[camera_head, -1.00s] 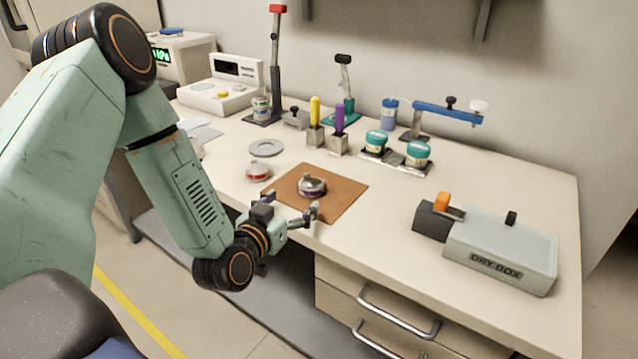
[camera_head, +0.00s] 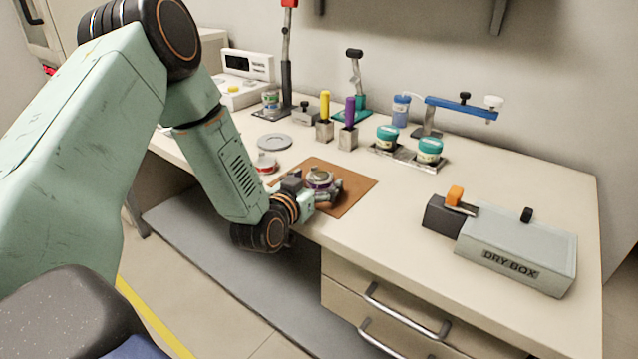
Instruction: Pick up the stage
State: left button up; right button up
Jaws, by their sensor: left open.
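The stage, which I take to be the small round silvery piece with a purple band (camera_head: 319,178), sits on the brown mat (camera_head: 354,190) near the front edge of the bench. My left gripper (camera_head: 323,191) is low over the mat, right at the near side of the silvery piece. Its fingers are open and reach to either side of the piece. Whether they touch it I cannot tell, and the gripper hides its lower near part. My right gripper is not in view.
A red-and-white round container (camera_head: 265,164) and a grey ring (camera_head: 274,142) lie left of the mat. Yellow (camera_head: 325,105) and purple (camera_head: 349,112) handled tools stand behind it. Teal-lidded jars (camera_head: 388,137) stand right of these. A dry box (camera_head: 520,252) is at the right. Bench between is clear.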

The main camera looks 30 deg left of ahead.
pick_arm(q)
jog(key=shift+c, duration=0.3)
jog(key=shift+d+r, duration=0.1)
jog(key=shift+d, duration=0.05)
jog(key=c, duration=1.3)
